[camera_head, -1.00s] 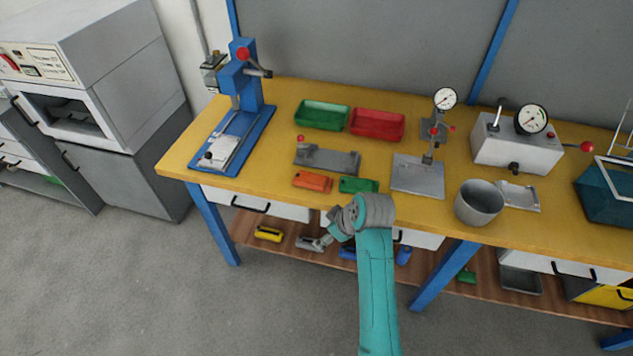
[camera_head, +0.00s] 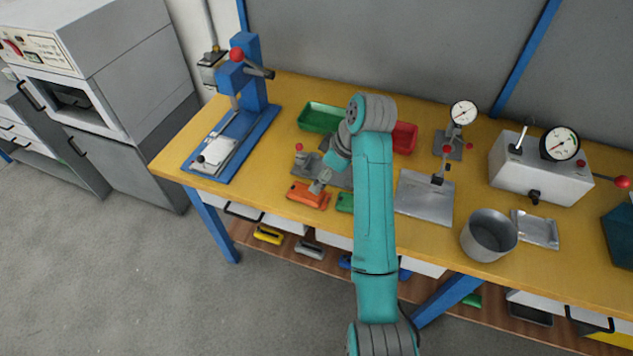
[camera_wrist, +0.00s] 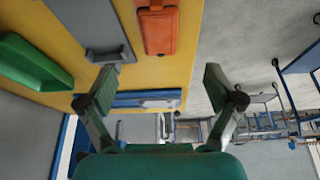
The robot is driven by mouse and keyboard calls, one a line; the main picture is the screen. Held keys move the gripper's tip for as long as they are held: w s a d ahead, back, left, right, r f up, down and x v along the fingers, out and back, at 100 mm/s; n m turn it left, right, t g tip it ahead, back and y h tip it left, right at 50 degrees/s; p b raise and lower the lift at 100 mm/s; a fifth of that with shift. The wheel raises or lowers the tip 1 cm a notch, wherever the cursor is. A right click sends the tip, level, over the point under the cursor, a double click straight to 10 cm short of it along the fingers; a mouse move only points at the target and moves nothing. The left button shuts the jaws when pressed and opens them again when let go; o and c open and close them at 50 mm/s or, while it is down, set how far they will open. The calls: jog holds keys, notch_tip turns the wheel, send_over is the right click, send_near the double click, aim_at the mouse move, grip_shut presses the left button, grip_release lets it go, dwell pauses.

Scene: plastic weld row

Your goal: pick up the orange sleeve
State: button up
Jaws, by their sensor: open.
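The orange sleeve (camera_head: 307,196) lies on the yellow tabletop (camera_head: 268,195) near its front edge, left of a green piece (camera_head: 345,202). My gripper (camera_head: 318,184) is over the table at the sleeve and covers a bit of its upper right part in the head view. In the wrist view my gripper (camera_wrist: 160,86) is open, with nothing between its fingers. The orange sleeve (camera_wrist: 158,32) shows there at the top, beyond the fingertips and roughly between their lines. I cannot tell whether the gripper touches it.
A grey fixture (camera_head: 308,167) with a red knob stands just behind the sleeve. Green (camera_head: 320,117) and red (camera_head: 404,137) trays lie further back, the red one partly hidden by my arm. A blue press (camera_head: 246,125) stands at left. A metal pot (camera_head: 488,236) stands at right.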

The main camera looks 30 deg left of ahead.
send_over(308, 193)
jog(key=d, duration=0.2)
jog(key=f, duration=0.2)
jog(key=w+f, duration=0.1)
jog(key=f, duration=0.1)
jog(key=shift+f, duration=0.2)
jog(key=shift+d+x, duration=0.15)
jog(key=shift+x, duration=1.15)
jog(key=shift+d+x, duration=0.1)
jog(key=shift+x, duration=1.2)
jog(key=shift+s+f, duration=0.1)
jog(key=shift+s, duration=0.05)
jog(key=c, duration=1.3)
